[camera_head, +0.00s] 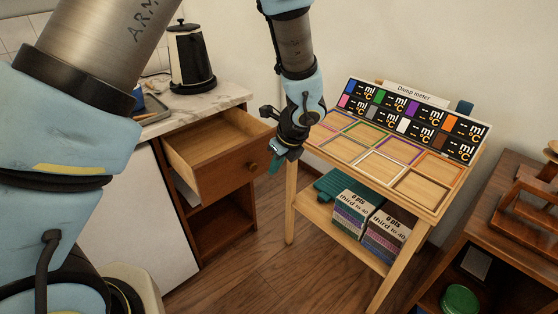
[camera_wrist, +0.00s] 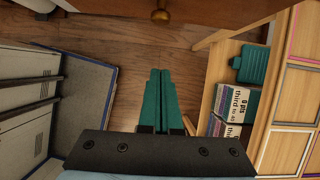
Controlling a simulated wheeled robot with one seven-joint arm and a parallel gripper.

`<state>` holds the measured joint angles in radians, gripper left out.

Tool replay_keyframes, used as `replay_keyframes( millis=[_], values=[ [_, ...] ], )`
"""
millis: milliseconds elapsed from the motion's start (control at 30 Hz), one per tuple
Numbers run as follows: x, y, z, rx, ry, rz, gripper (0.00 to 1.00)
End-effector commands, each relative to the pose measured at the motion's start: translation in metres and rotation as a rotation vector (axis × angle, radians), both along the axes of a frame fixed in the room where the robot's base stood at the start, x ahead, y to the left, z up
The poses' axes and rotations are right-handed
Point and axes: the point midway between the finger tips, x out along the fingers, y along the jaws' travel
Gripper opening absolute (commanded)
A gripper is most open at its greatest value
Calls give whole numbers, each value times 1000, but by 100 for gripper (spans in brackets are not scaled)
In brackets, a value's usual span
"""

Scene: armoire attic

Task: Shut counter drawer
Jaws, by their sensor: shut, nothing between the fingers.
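The counter drawer (camera_head: 216,160) is a wooden drawer pulled out of the counter below the marble-look top. It stands open and its visible inside looks empty. Its front has a round brass knob (camera_head: 252,167), which also shows at the top edge of the wrist view (camera_wrist: 160,16). My gripper (camera_head: 274,163) hangs just right of the drawer front, pointing down, with no clear contact. In the wrist view its green fingers (camera_wrist: 160,85) are together with nothing between them, over the floor.
A black kettle (camera_head: 190,58) stands on the counter top (camera_head: 212,97). A wooden stand (camera_head: 290,205) with a Damp meter board (camera_head: 415,118) is close right of my gripper, with boxes (camera_head: 355,205) on its shelf. A brown cabinet (camera_head: 500,225) is at the right. Wood floor (camera_head: 245,265) is clear between.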

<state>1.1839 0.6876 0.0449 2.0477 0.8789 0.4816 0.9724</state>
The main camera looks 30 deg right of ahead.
Motion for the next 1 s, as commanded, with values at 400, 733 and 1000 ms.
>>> replay_keyframes(
  millis=[400,733,1000],
  values=[
    [44,10,-42,-1,0,4,0],
    [58,13,-44,-1,1,2,0],
    [59,13,-44,-1,0,3,0]
  ],
)
